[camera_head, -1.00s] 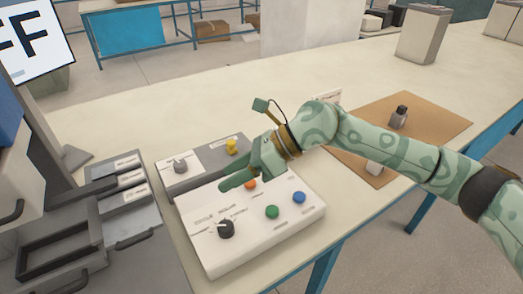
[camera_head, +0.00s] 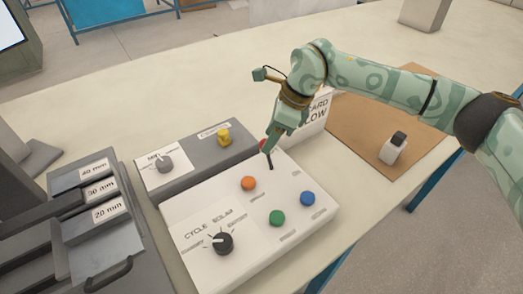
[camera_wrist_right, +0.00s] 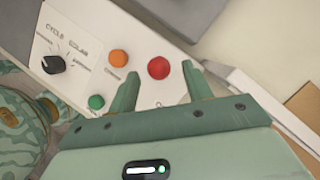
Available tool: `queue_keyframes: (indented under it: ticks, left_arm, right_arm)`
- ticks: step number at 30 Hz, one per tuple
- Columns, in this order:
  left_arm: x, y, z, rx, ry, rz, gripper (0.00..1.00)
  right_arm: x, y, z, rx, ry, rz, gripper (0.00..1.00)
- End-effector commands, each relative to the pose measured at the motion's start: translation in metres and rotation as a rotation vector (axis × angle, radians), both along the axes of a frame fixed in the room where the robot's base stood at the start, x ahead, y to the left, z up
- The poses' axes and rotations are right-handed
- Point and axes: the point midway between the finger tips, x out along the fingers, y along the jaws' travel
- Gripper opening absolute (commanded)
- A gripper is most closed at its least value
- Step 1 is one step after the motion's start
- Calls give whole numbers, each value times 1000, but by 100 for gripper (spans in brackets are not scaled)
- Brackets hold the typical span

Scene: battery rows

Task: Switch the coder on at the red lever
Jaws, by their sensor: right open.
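The red lever stands at the back right of a white control box (camera_head: 190,258). Its red round knob (camera_head: 263,146) shows partly behind my right gripper, above a dark shaft (camera_head: 271,163). My right gripper (camera_head: 270,144) is open and points down at the knob. In the right wrist view the red knob (camera_wrist_right: 159,68) sits between the two open fingertips (camera_wrist_right: 159,72), with a gap on each side. Whether the fingers are level with the knob is hard to tell. My left gripper is not in view.
The box also bears an orange button (camera_head: 249,183), a green button (camera_head: 277,217), a blue button (camera_head: 307,199) and a black dial (camera_head: 221,243). A grey unit (camera_head: 205,160) with a yellow knob (camera_head: 224,138) is behind. A white sign (camera_head: 313,115) stands close beside my gripper.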

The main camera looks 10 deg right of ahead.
Motion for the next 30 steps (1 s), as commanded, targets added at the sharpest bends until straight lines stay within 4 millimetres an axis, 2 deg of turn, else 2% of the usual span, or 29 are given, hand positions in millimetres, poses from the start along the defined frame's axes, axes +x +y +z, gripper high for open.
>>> queue_keyframes:
  ticks: [1,3,7,12,19,20,25,30]
  left_arm:
    - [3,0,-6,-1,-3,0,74]
    - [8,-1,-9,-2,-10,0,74]
    - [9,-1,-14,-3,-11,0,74]
    - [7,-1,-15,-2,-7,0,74]
    - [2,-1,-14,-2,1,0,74]
    - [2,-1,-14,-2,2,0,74]
    - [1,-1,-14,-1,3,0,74]
    - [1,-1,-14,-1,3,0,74]
  right_arm:
    - [1,5,-15,1,5,1,50]
    - [2,10,-27,0,4,-1,50]
    - [3,17,-41,1,3,1,50]
    - [4,20,-49,1,0,0,50]
    - [4,21,-49,1,-1,0,50]
    - [4,21,-49,1,-1,0,47]
    - [4,21,-49,1,-1,0,0]
    - [4,21,-48,3,-4,-1,0]
